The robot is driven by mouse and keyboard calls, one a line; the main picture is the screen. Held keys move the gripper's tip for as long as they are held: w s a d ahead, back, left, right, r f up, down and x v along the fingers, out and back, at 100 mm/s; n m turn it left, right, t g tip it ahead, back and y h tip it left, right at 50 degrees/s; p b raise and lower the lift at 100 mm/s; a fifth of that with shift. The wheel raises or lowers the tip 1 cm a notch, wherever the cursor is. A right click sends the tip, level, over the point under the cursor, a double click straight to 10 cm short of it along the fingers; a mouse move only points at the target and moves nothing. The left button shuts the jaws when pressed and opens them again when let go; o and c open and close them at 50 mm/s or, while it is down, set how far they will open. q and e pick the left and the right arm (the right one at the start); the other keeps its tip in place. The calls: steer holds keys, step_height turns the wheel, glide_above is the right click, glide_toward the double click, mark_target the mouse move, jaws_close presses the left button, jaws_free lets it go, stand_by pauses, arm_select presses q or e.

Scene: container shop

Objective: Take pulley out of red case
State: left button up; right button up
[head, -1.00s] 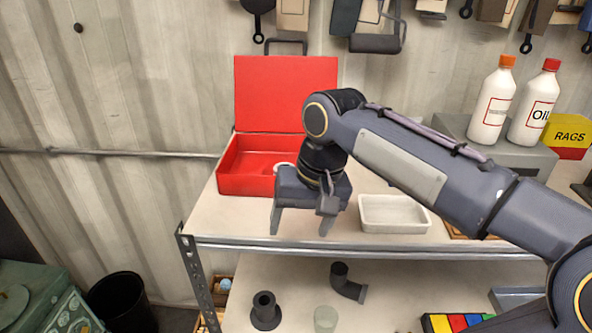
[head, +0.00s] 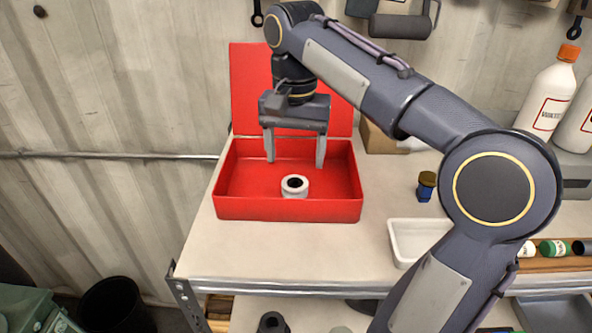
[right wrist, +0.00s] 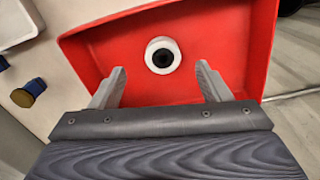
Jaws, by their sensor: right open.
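The red case (head: 240,209) stands open on the shelf top, its lid (head: 245,90) raised at the back. The white pulley (head: 295,188), a small ring with a dark hole, sits inside near the front wall. My right gripper (head: 295,163) is open and empty above the case, its fingers pointing down, behind the pulley in the head view. In the right wrist view the pulley (right wrist: 162,55) lies beyond the fingertips, between their lines, apart from both. The red case also shows there (right wrist: 110,45). My left gripper is not in view.
A white tray (head: 410,235) and a small blue jar with a dark lid (head: 426,187) stand right of the case. White bottles (head: 548,98) stand at far right. The shelf top in front of the case is clear.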

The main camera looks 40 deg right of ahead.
mark_target(295, 180)
step_height(295, 180, down, 3)
steer(key=shift+w+d+r, duration=0.1)
steer(key=shift+w+d, duration=0.05)
steer(key=f, duration=0.3)
steer(key=shift+w+d+f, duration=0.2)
steer(key=shift+w+f, duration=0.05)
steer(key=shift+f, duration=0.75)
steer(key=c, duration=1)
steer(key=shift+r, duration=0.1)
